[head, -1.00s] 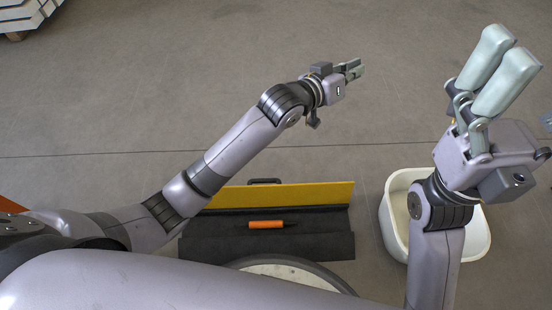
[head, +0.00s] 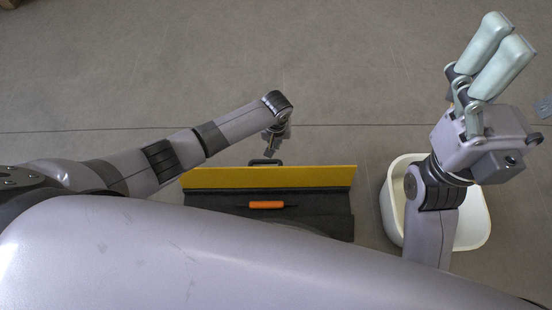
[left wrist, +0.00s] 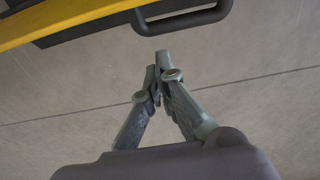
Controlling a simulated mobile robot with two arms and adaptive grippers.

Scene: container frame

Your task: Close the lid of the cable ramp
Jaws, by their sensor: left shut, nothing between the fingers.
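The cable ramp's dark base (head: 325,225) lies on the floor in the head view. Its yellow lid (head: 300,177) stands raised along the far side, with a black handle (head: 265,162) on its far edge. The lid also shows in the left wrist view (left wrist: 60,22), as does the handle (left wrist: 185,18). My left gripper (head: 268,153) is shut and empty, just beyond the handle; in the wrist view its fingertips (left wrist: 160,62) are apart from the handle. My right gripper (head: 510,30) is raised at the right, away from the ramp; its finger gap is unclear.
An orange-handled tool (head: 266,205) lies in the ramp's base. A white tub (head: 472,228) stands on the floor right of the ramp, partly behind my right arm. The floor beyond the ramp is clear.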

